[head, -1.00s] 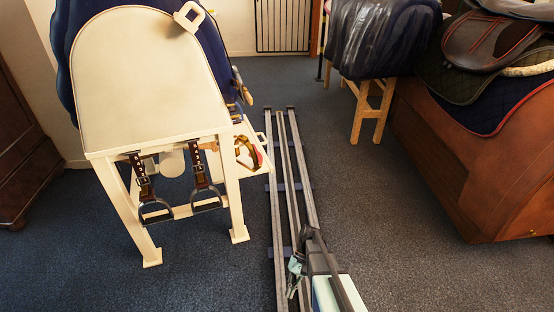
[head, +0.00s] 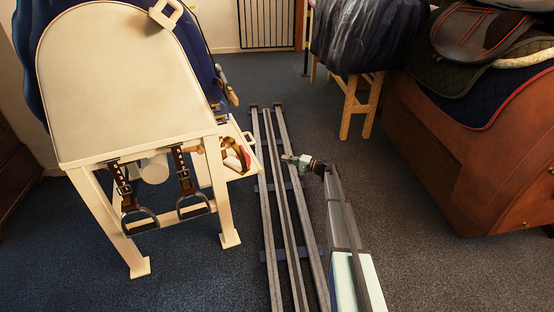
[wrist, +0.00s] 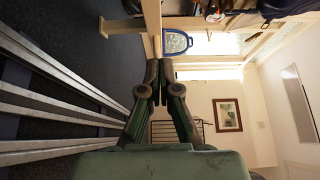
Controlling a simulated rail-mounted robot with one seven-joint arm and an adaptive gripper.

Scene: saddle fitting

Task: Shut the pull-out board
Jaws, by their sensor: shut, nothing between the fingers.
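The pull-out board (head: 243,165) is a cream tray that sticks out from the right side of the cream saddle stand (head: 130,80) in the head view. A small handle (head: 250,138) stands at its outer edge, and a strap and pale items lie on it. My gripper (head: 285,158) is over the rails, to the right of the board and apart from it, pointing left. In the wrist view my gripper's fingers (wrist: 160,64) are together with nothing between them. That view is turned on its side, and I cannot tell the board there for certain.
Floor rails (head: 283,215) run between the stand and a brown wooden chest (head: 465,165) with saddle pads on top. A covered saddle rack (head: 358,100) stands behind on the right. Stirrups (head: 139,222) hang under the stand's front. The floor right of the rails is open.

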